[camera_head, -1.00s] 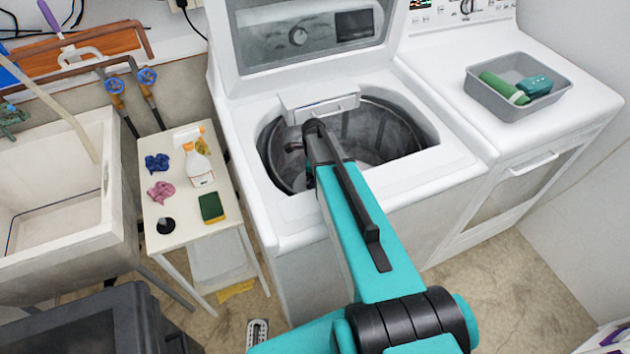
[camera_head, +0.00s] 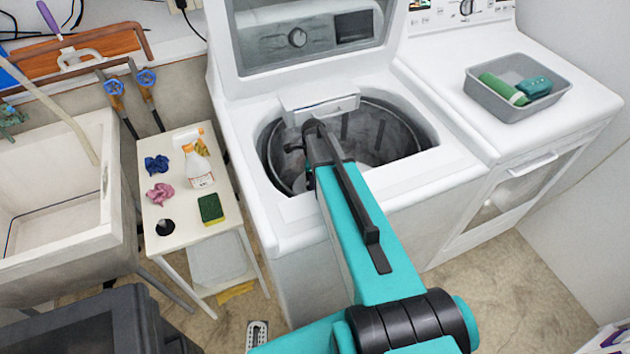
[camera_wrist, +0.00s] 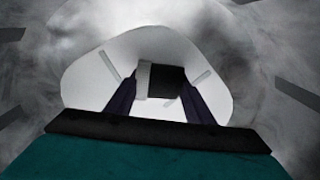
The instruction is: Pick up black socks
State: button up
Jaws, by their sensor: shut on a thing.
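My gripper (camera_wrist: 160,82) reaches down inside the washing machine drum, its two dark fingers apart in the wrist view. Between them is a black, sock-like dark patch (camera_wrist: 168,82) with a pale grey strip on its left. I take this to be the black socks, held by the fingers, but their shape is too dim to make out. A white, rounded surface lies behind and around them. In the head view my arm reaches into the open washer (camera_head: 290,215), and the fingers and socks are hidden there.
The washer lid (camera_head: 305,40) stands open behind my arm, and the drum rim surrounds it. A dryer (camera_head: 430,75) at right carries a grey tub (camera_head: 490,104). A small table (camera_head: 185,235) at left holds a spray bottle (camera_head: 198,165), sponge (camera_head: 211,208) and crumpled cloths.

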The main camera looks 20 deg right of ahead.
jog(key=shift+r, duration=0.55)
jog(key=shift+r+b, duration=0.65)
jog(key=shift+r, duration=0.25)
jog(key=s+d+b, duration=0.1)
jog(key=s, duration=0.3)
jog(key=s+d+r+b, duration=0.1)
jog(key=s+d, duration=0.1)
jog(key=s, duration=0.3)
jog(key=s+d, duration=0.1)
jog(key=s, duration=0.4)
jog(key=shift+d+r+b, duration=0.25)
jog(key=shift+r+b, duration=0.05)
jog(key=shift+b, duration=0.1)
jog(key=shift+s+d, duration=0.25)
jog(key=shift+s, duration=0.35)
jog(key=shift+w+r, duration=0.1)
jog(key=shift+w, duration=0.05)
jog(key=w+a+r+n+p, duration=0.3)
jog(key=w+a+r+n, duration=0.2)
jog(key=r, duration=0.6)
jog(key=w+a+r+n+p, duration=0.3)
jog(key=w+a+r+n, duration=0.2)
jog(key=r, duration=0.6)
jog(key=w+a+r+n+p, duration=0.3)
jog(key=w+a+r+n, duration=0.2)
jog(key=r, duration=0.6)
jog(key=a+n, duration=0.2)
jog(key=a, duration=0.1)
jog(key=shift+a+n, duration=0.35)
jog(key=shift+n, duration=0.05)
